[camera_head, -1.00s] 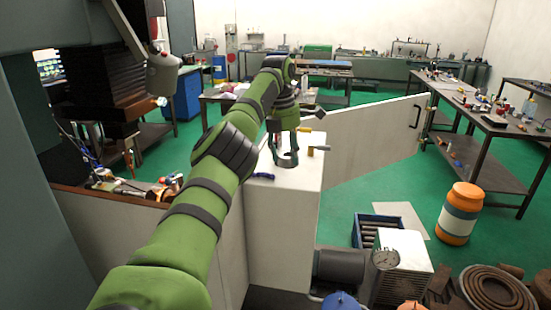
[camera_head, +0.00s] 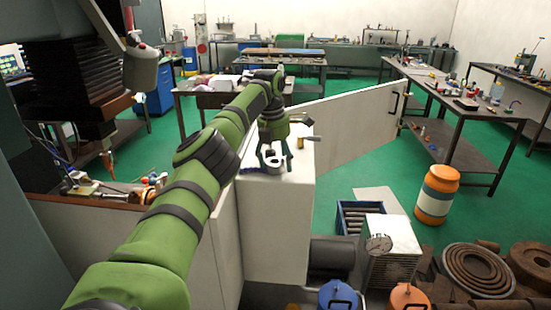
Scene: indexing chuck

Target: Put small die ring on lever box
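The lever box (camera_head: 289,225) is a tall white cabinet in the middle of the head view, with small handles at its top edges. My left arm reaches over it from the lower left. My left gripper (camera_head: 273,158) points down at the box top. A small grey ring shape, perhaps the small die ring (camera_head: 276,164), shows at its fingertips, low over or on the top. I cannot tell whether the fingers grip it or whether it touches the box. My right gripper is out of view.
An open white door (camera_head: 350,128) stands right of the box. On the floor are an orange and white drum (camera_head: 437,194), a blue crate (camera_head: 352,216), a gauge unit (camera_head: 392,250) and brown rings (camera_head: 480,270).

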